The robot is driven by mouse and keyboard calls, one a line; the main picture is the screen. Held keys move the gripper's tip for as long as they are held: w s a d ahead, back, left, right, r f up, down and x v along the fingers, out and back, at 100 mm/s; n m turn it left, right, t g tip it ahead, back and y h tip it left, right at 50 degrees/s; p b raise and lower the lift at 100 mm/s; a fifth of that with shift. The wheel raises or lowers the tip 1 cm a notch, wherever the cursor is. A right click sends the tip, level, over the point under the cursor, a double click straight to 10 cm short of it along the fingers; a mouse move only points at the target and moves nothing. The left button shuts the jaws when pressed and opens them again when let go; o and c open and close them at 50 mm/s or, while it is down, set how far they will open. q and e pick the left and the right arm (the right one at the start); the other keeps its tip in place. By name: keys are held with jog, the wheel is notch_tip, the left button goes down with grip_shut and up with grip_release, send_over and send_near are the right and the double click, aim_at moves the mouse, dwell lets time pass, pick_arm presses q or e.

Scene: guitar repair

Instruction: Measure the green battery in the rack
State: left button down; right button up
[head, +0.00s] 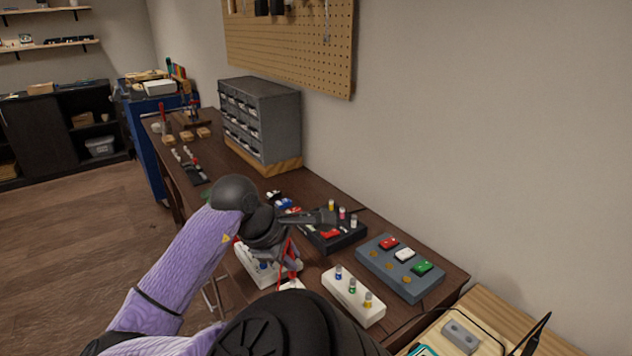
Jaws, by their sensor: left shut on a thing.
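The green battery (352,286) stands upright between a blue one (338,272) and a yellow one (368,300) in the white rack (340,296) near the table's front. My left gripper (326,217) is above the black block, behind and left of the rack and apart from the green battery. It is shut on a thin dark thing, perhaps a probe, that is mostly hidden by the fingers. A red cable (289,252) hangs below my wrist. A white device (262,268) with a blue part is partly hidden under my arm. My right gripper is not in view.
A black block (350,239) with several coloured pegs stands behind the rack. A grey box (400,284) with red, white and green buttons is to the rack's right. A grey drawer cabinet (276,118) stands farther back on the brown table (328,185). A pegboard hangs above.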

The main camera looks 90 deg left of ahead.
pick_arm(q)
jog(key=shift+f+b, duration=0.35)
jog(key=shift+f, duration=0.15)
dwell(0.6)
dwell(2.1)
notch_tip(320, 180, up, 6)
jog(key=p, duration=0.6)
jog(key=shift+r+p, duration=0.1)
jog(key=shift+p, duration=0.3)
